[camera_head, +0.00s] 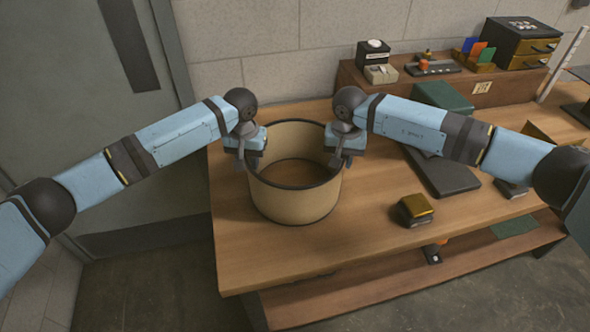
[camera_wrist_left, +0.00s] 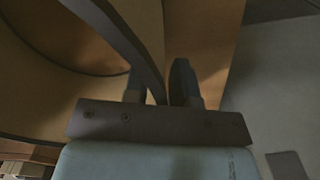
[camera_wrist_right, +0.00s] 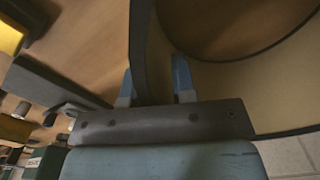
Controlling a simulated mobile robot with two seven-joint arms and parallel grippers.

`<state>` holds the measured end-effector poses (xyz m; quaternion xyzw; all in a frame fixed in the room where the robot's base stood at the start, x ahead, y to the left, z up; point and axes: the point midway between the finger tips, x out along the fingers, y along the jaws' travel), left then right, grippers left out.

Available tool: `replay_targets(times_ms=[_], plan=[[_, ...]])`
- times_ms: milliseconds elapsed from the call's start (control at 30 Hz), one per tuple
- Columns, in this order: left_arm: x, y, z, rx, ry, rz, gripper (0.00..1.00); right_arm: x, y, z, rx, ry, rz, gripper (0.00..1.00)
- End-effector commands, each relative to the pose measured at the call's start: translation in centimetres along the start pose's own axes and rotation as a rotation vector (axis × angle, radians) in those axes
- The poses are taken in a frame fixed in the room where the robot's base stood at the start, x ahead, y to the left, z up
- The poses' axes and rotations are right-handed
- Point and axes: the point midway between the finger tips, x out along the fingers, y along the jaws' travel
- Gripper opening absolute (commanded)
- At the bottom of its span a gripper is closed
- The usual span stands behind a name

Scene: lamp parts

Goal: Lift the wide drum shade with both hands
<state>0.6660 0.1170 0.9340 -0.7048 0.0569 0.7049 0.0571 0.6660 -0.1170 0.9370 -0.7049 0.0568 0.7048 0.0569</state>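The wide drum shade (camera_head: 296,202) is a tan, open cylinder with dark rims. It appears upright on the wooden table. My left gripper (camera_head: 252,165) is at the left of its upper rim; in the left wrist view its fingers (camera_wrist_left: 160,85) stand on either side of the shade's wall (camera_wrist_left: 145,30), with a gap to the outer finger. My right gripper (camera_head: 340,162) is at the right of the rim; in the right wrist view its spread fingers (camera_wrist_right: 154,85) straddle the wall (camera_wrist_right: 215,95), with room beside the inner finger. Both look open; contact is hard to see.
The table (camera_head: 240,250) is clear in front of the shade. A gold-topped block (camera_head: 414,210) and a dark flat panel (camera_head: 440,172) lie to the right. A raised shelf (camera_head: 400,92) with small boxes stands behind. A grey door (camera_head: 100,100) is at left.

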Motion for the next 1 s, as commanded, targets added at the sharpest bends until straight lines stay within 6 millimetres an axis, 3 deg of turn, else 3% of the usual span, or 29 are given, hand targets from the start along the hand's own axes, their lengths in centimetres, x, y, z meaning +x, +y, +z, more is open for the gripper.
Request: replay_targets(times_ms=[33,100,567,1000], plan=[[0.0,0.0,0.0,0.000,0.000,0.000,0.12,0.0,0.0,0.0,0.000,0.000,0.000,0.12],[0.0,0.0,0.0,0.000,0.000,0.000,0.00,0.0,0.0,0.0,0.000,0.000,0.000,0.00],[-0.4,0.0,0.0,0.001,0.001,0.000,0.00,-0.4,0.0,-0.1,0.002,0.001,0.000,0.00],[-4.4,0.0,0.0,0.001,0.000,0.000,0.00,-4.4,0.1,-0.1,0.003,0.001,0.000,0.00]])
